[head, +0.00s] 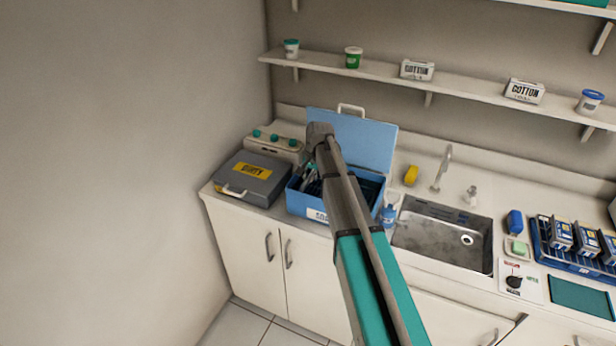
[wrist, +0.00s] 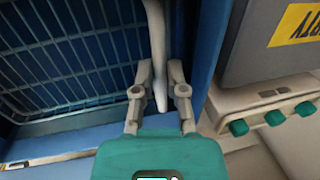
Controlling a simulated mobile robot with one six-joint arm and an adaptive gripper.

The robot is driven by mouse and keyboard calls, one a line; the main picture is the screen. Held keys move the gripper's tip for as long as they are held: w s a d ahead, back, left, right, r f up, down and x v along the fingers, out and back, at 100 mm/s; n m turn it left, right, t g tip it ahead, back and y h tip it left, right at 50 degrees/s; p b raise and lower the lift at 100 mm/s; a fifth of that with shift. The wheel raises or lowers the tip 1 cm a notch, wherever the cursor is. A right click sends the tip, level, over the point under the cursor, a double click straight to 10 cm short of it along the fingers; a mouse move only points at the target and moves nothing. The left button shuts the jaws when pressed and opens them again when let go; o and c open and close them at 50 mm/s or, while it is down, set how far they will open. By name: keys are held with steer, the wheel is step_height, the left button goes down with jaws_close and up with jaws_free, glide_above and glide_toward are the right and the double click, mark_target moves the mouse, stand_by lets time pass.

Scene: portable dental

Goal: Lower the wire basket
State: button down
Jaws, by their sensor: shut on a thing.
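The wire basket (wrist: 60,72) shows as dark mesh at the left of the wrist view, within the blue walls of the blue box (head: 330,216). In the head view, dark wires of the basket (head: 370,188) show inside that box, right of my arm. In the wrist view, my gripper (wrist: 161,92) is shut on a pale rod (wrist: 157,45), which looks like the basket's handle. The basket's underside and its height above the box floor are hidden. In the head view my arm covers part of the box, and the fingertips are hard to make out.
A grey case (head: 252,181) marked "DIRTY" stands close left of the box. A white unit with green knobs (head: 275,146) is behind it. The box's blue lid (head: 370,142) stands open at the back. A yellow item (head: 411,175) and the sink (head: 440,243) lie right.

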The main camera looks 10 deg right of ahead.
steer(key=c, duration=0.7)
jaws_free()
steer(key=shift+f, duration=0.1)
